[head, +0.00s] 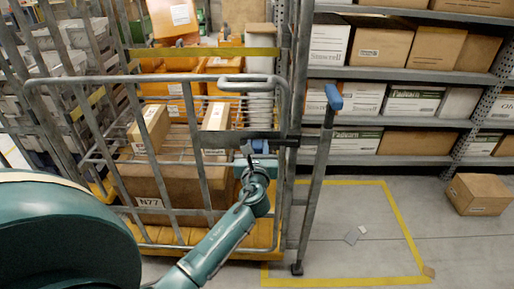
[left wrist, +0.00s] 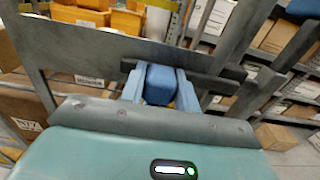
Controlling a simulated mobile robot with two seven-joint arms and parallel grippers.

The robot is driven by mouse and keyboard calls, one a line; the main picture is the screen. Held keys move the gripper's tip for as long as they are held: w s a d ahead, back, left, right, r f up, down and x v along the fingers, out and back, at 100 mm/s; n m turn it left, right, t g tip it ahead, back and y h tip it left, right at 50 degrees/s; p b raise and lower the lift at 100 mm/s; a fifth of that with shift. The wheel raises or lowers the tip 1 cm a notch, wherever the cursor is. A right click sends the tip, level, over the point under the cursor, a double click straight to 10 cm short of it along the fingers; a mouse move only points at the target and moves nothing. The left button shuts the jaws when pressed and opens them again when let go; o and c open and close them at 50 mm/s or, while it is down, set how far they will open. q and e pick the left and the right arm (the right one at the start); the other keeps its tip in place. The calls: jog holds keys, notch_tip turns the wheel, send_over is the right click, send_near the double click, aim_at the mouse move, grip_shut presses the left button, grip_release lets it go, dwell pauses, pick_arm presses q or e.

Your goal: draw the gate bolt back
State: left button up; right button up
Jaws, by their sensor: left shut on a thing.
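The gate (head: 190,80) is a grey tubular frame across the front of a cage. A dark bolt (head: 306,141) runs level across its right edge towards a grey post with a blue top (head: 318,165). In the left wrist view the dark bar (left wrist: 215,80) passes behind my fingers. My left gripper (head: 262,160) is at the gate's right side, shut on the bolt's blue knob (left wrist: 159,85), one finger on each side of it. The knob is mostly hidden by my gripper in the head view. My right gripper is not in view.
Boxes (head: 150,185) and orange bins (head: 180,90) sit behind the gate. Racks of boxes (head: 400,70) stand at the right. A yellow floor outline (head: 405,225) lies right of the post, mostly clear with small scraps. A loose box (head: 478,194) sits at far right.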

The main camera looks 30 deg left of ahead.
pick_arm(q)
grip_shut()
jog(key=shift+s+a, duration=0.25)
jog(key=shift+a, duration=0.1)
jog(key=s+a, duration=0.1)
jog(key=s+a+p, duration=0.1)
jog(key=a, duration=0.1)
jog(key=shift+a+p, duration=0.1)
jog(key=shift+p, duration=0.2)
jog(key=o, duration=0.7)
grip_release()
jog(key=shift+o, duration=0.4)
